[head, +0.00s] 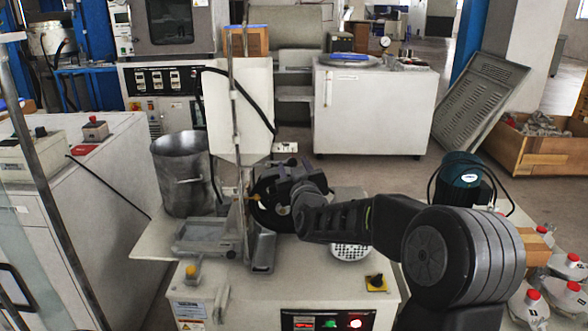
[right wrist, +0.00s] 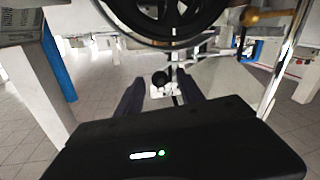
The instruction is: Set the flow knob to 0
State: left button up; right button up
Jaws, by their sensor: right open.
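My right gripper (right wrist: 160,90) is open, with its two dark fingers apart and nothing held between them. In the right wrist view a small round black knob (right wrist: 160,78) shows between and beyond the fingertips, apart from them; I cannot read its setting. A large black wheel (right wrist: 165,20) hangs above the fingers. In the head view my right arm reaches left across the test bench, and its hand (head: 300,195) hides much of the wheel (head: 264,207) and the small knob. My left gripper is not in view.
The bench (head: 160,243) carries a grey metal bucket (head: 183,175) and an upright stand. A black knob on a yellow plate (head: 376,282) sits at its front right. A dark green motor (head: 461,178) stands beyond my right arm. Red-capped containers (head: 563,292) are at the right.

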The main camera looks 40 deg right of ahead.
jog(key=shift+c, duration=0.6)
grip_shut()
dwell(0.8)
